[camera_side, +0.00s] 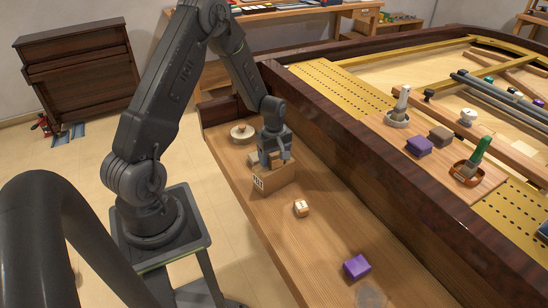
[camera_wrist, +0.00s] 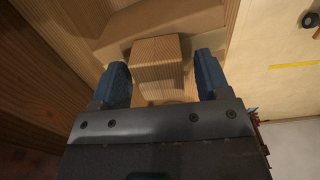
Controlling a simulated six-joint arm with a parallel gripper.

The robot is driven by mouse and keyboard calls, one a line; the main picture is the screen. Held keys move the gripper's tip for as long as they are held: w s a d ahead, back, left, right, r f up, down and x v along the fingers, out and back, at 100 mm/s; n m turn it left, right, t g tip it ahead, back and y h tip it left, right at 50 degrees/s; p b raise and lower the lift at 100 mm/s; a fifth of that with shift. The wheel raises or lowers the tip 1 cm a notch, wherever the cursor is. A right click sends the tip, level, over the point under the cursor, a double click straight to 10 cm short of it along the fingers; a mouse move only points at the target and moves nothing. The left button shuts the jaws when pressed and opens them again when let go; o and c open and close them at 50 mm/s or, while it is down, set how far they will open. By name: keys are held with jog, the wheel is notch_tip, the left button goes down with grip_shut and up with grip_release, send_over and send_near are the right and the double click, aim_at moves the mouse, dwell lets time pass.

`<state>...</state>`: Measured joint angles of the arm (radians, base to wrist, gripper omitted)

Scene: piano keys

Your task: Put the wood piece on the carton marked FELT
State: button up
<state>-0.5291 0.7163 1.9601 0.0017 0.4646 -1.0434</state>
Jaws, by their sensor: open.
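The wood piece (camera_wrist: 158,65) is a light-brown grained block between my gripper's two blue fingers in the wrist view. My gripper (camera_wrist: 163,80) is open around it; a gap shows at the right finger, and the left finger is very close to the block. In the side view my gripper (camera_side: 277,160) points down at the top of a brown carton (camera_side: 276,181). The carton has a small white label whose letters are too small to read surely. The wood piece appears to rest on the carton's top, but its underside is hidden.
On the wooden shelf, a cream block (camera_side: 301,208) and a purple block (camera_side: 356,267) lie nearer the camera. A round wooden disc with a knob (camera_side: 242,134) lies behind the carton. The tall dark piano rim (camera_side: 350,145) runs along the right. The shelf between the blocks is clear.

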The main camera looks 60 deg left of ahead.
aim_at(274, 155)
jog(key=s+d+r+m+t, duration=0.1)
jog(key=d+r+m, duration=0.15)
jog(key=r, duration=0.75)
jog(key=s+d+r+m, duration=0.15)
jog(key=d+r, duration=0.25)
jog(key=r, duration=0.6)
jog(key=s+d+r+m+t, duration=0.2)
jog(key=s+d+r+m, duration=0.2)
jog(key=s+d+m, duration=0.3)
jog(key=s+d+r+m+t, duration=0.2)
jog(key=s+d+r+m, duration=0.3)
jog(key=s+d+m, duration=0.2)
jog(key=shift+d+r+t, duration=0.2)
jog(key=shift+r+t, duration=0.05)
jog(key=shift+t, duration=0.05)
